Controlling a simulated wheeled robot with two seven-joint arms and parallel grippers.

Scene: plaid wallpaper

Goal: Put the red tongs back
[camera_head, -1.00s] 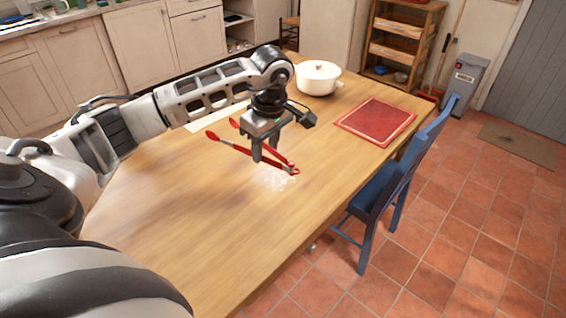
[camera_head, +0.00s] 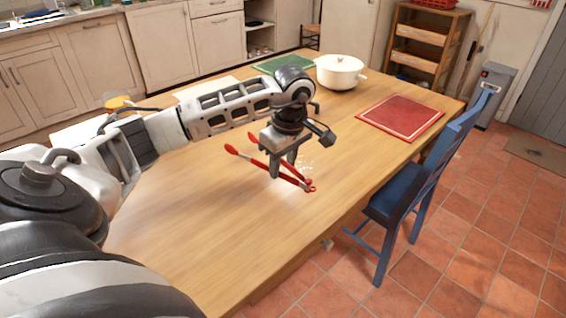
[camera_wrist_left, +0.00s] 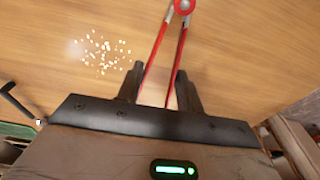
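The red tongs (camera_head: 300,182) are in the head view, over the near middle of the wooden table. Their jointed end points right and toward me, and their two red tips spread to the left. My left gripper (camera_head: 282,172) points down with its fingers on either side of the tongs' arms, shut on them. In the left wrist view, the two thin red arms of the tongs (camera_wrist_left: 153,62) run between the fingers of the gripper (camera_wrist_left: 160,85), with the grey and red joint beyond. The height of the tongs above the table is hard to tell. My right gripper is not in view.
The wooden table (camera_head: 190,225) has bare room in front and left. White specks (camera_head: 303,168) lie just behind the tongs. A red board (camera_head: 400,118), a cream pot (camera_head: 340,72), a green mat (camera_head: 285,63) and a pale sheet (camera_head: 205,90) lie farther back. A blue chair (camera_head: 420,185) stands at the right edge.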

